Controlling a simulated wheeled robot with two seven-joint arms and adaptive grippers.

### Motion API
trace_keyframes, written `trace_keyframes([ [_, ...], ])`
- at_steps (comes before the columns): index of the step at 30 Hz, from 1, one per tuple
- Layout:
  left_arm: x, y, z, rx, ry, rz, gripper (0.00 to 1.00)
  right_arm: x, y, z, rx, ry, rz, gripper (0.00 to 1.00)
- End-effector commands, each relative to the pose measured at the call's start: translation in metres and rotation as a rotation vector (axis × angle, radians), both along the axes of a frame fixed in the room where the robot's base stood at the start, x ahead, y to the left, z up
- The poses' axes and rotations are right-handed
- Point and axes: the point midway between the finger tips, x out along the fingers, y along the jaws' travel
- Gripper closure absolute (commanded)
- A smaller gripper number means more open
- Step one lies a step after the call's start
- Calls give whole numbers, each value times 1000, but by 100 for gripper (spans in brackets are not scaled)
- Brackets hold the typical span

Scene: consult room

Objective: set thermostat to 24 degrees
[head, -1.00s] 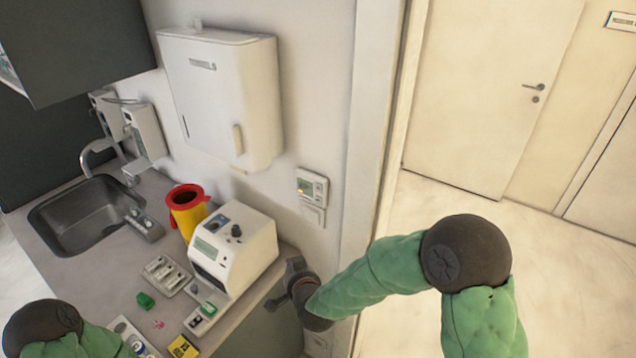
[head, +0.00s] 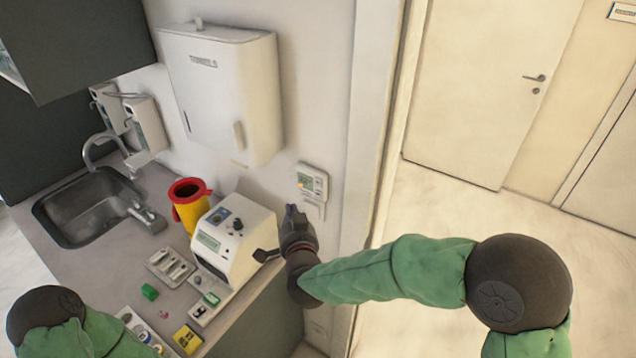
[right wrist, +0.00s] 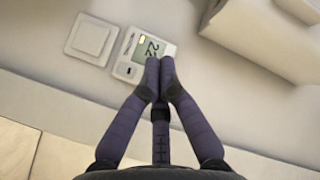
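The thermostat (head: 312,182) is a small white box on the wall, left of the door frame, with an orange mark by its display. In the right wrist view the thermostat (right wrist: 127,47) shows digits that look like 22, turned sideways, and a small dark mark on its white front. My right gripper (head: 291,213) is below and left of it in the head view. In the wrist view the right gripper's fingertips (right wrist: 160,72) are together, empty, and overlap the thermostat's edge; contact cannot be told. My left gripper is out of view.
A white switch plate (right wrist: 90,39) is beside the thermostat. A white dispenser (head: 225,95) hangs to its left. A white analyser (head: 235,235) stands on the counter close to my right gripper. A yellow-red bin (head: 188,208) and a sink (head: 85,208) are farther left.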

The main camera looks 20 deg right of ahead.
Motion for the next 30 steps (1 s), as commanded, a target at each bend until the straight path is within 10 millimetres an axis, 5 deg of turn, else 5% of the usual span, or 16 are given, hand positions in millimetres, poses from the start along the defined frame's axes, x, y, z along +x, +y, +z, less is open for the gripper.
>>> trace_keyframes([
  [19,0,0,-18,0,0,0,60,42,-55,-2,2,-1,-3,100],
  [30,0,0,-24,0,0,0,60,54,-69,-1,0,1,0,100],
])
